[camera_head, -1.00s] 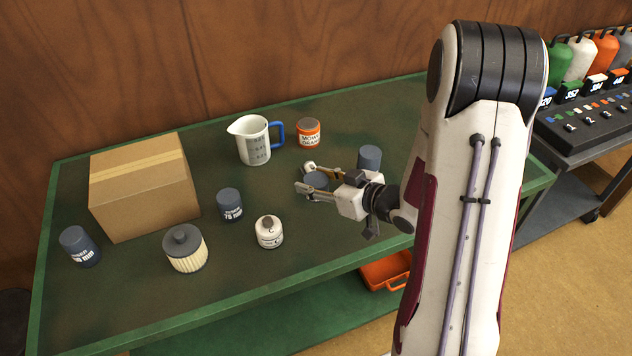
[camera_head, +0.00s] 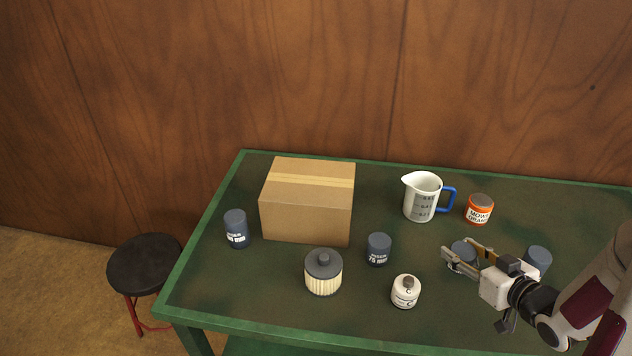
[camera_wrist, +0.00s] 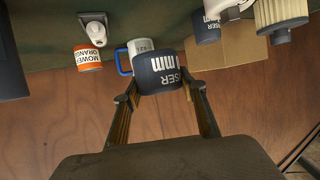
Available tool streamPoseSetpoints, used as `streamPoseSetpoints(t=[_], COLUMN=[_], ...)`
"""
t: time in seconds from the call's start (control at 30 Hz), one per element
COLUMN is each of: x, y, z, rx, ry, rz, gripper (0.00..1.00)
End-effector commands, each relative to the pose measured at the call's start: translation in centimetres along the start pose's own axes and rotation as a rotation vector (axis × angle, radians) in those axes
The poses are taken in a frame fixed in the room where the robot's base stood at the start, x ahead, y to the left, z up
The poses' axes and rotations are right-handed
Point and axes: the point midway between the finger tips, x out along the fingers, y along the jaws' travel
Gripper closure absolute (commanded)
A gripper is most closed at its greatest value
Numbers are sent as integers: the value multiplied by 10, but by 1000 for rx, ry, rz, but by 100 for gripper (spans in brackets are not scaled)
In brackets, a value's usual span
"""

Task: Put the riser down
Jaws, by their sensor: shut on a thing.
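My gripper (camera_head: 461,252) is shut on a dark blue-grey riser (camera_wrist: 161,70), a short cylinder with white "RISER ... mm" lettering. In the wrist view the riser sits between both fingertips, its lettering upside down. In the head view the held riser (camera_head: 463,247) is partly hidden by the fingers, on the right part of the green table (camera_head: 300,325). I cannot tell whether its base touches the table. Other similar risers stand upright: one just right of my gripper (camera_head: 539,259), one near the middle (camera_head: 379,248) and one at the left (camera_head: 236,228).
A cardboard box (camera_head: 305,215) stands at the back left. A measuring jug (camera_head: 420,197) and an orange-labelled tin (camera_head: 479,209) stand behind my gripper. A white bottle (camera_head: 405,291) and a filter (camera_head: 323,273) are left of it. A stool (camera_head: 145,264) stands beyond the table's left end.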

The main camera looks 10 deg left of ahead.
Motion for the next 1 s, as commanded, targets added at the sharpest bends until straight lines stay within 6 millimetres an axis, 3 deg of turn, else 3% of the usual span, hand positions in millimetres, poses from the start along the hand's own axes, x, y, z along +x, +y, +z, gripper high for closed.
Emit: streamPoseSetpoints(t=[0.57, 1.0], x=[108, 178], y=[-61, -139], z=[-87, -171], rx=[-74, -111], ry=[4, 5], rz=[-169, -256], gripper=[84, 84])
